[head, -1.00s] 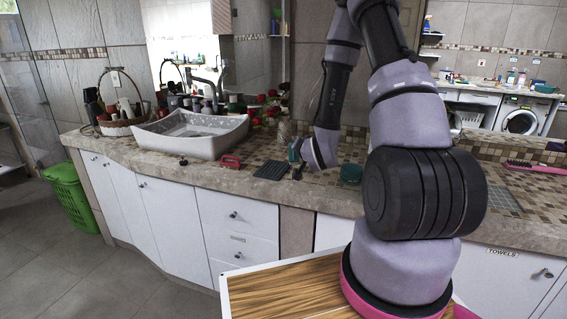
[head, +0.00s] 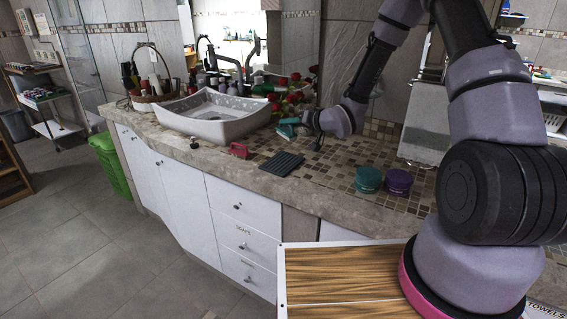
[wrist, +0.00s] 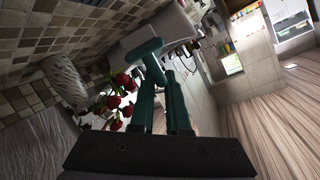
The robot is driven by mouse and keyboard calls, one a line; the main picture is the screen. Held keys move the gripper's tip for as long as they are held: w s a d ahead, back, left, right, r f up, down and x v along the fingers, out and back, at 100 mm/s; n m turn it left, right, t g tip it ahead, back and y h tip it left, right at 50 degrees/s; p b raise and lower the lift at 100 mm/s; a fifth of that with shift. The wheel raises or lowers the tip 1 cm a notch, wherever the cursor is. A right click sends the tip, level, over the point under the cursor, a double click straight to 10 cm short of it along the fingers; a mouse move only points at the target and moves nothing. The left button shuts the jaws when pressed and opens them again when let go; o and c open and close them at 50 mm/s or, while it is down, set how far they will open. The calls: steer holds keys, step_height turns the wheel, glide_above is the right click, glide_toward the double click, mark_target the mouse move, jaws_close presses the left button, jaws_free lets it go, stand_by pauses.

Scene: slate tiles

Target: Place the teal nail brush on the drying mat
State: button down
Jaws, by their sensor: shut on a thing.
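The teal nail brush (head: 286,130) is held at the end of my gripper (head: 297,124), which reaches in from the right over the counter. In the wrist view the brush (wrist: 147,52) shows as a teal block at the tips of my gripper's dark teal fingers (wrist: 157,82). The drying mat (head: 282,163) is a dark grey ribbed rectangle near the counter's front edge. In the head view the brush appears above and behind the mat, apart from it. The mat's surface looks bare.
A red brush-like thing (head: 238,150) lies left of the mat. A teal round tub (head: 368,179) and a purple one (head: 398,181) stand to its right. The white basin (head: 212,115) and red flowers (head: 296,98) are behind. Tiled counter between mat and tubs is clear.

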mark_target(285, 136)
steer(key=shift+g+y, duration=0.3)
steer(key=f, duration=0.2)
steer(key=a+f, duration=0.1)
steer(key=f, duration=0.1)
steer(key=shift+s+a+f, duration=0.1)
steer(key=shift+a+f, duration=0.1)
steer(key=shift+f, duration=2.8)
steer(key=shift+f, duration=0.15)
steer(key=c, duration=0.9)
jaws_free()
